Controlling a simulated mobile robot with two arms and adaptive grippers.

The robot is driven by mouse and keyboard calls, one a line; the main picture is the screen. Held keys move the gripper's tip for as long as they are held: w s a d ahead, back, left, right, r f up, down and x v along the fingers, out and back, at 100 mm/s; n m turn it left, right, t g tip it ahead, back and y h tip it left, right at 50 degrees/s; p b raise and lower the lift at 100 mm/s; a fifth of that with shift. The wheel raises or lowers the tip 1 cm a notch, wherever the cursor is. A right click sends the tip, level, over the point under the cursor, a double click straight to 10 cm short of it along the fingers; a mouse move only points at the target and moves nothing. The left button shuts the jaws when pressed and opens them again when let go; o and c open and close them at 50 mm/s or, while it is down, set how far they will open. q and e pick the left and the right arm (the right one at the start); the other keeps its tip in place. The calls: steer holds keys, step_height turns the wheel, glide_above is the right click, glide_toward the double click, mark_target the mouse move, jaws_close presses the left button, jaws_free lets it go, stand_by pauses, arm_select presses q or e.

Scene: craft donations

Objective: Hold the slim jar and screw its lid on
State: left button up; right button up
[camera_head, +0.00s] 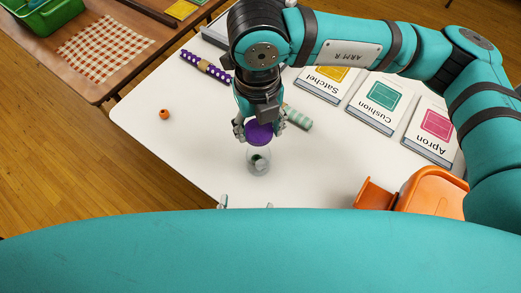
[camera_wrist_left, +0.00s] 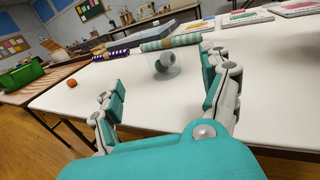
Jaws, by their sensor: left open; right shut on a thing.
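The slim jar (camera_head: 258,168) is clear, with something pale and dark inside, and stands upright on the white table. It also shows in the left wrist view (camera_wrist_left: 166,72), beyond my left fingers. My right gripper (camera_head: 258,126) is shut on the purple lid (camera_head: 258,136) over the jar's top. I cannot tell whether lid and jar touch. My left gripper (camera_head: 245,204) is open and empty, at the near side of the jar and apart from it. Its two fingers are spread in the left wrist view (camera_wrist_left: 162,85). My left arm hides the near part of the table.
An orange bead (camera_head: 164,114) lies at left. Cards labelled Satchel (camera_head: 326,84), Cushion (camera_head: 377,104) and Apron (camera_head: 430,131) lie at right. An orange bin (camera_head: 430,192) stands near right.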

mark_target(256, 168)
arm_select(q)
steer(key=shift+s, duration=0.2)
arm_select(e)
steer(key=shift+s+r, duration=0.1)
steer(key=shift+s, duration=0.25)
arm_select(q)
steer(key=x, duration=1.2)
steer(key=shift+w+a, duration=0.1)
steer(key=shift+w, duration=0.05)
arm_select(e)
steer(key=shift+w, duration=0.2)
arm_select(q)
jaws_close()
arm_select(e)
steer(key=shift+f, duration=2.55)
